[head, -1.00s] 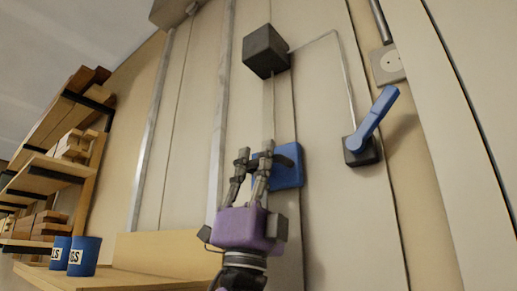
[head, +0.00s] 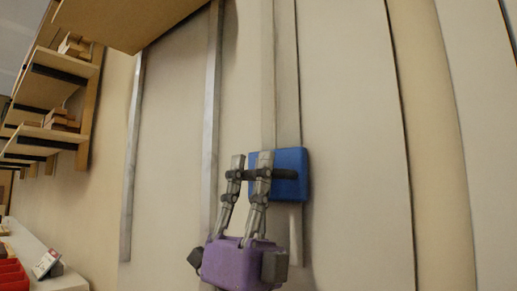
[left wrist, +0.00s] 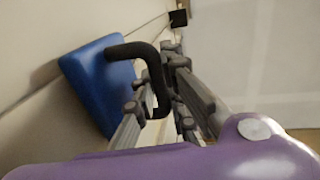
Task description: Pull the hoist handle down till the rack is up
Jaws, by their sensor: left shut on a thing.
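The hoist handle is a dark bar (head: 284,174) on a blue plate (head: 291,190) that sits on a vertical track on the wall panel. My purple left gripper (head: 251,167) is shut on the bar in the head view. In the left wrist view, the bent black bar (left wrist: 150,62) comes off the blue plate (left wrist: 88,78) and passes between my fingers (left wrist: 160,90). The rack (head: 135,18) is a wooden board at the top left, seen from below beside the metal rails. Its upper side is hidden. My right gripper is out of view.
Two metal rails (head: 213,120) run down the wall left of the handle. Wooden shelves with boxes (head: 55,90) stand at the left. A pale bench (head: 48,282) with red bins (head: 12,275) is at the lower left.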

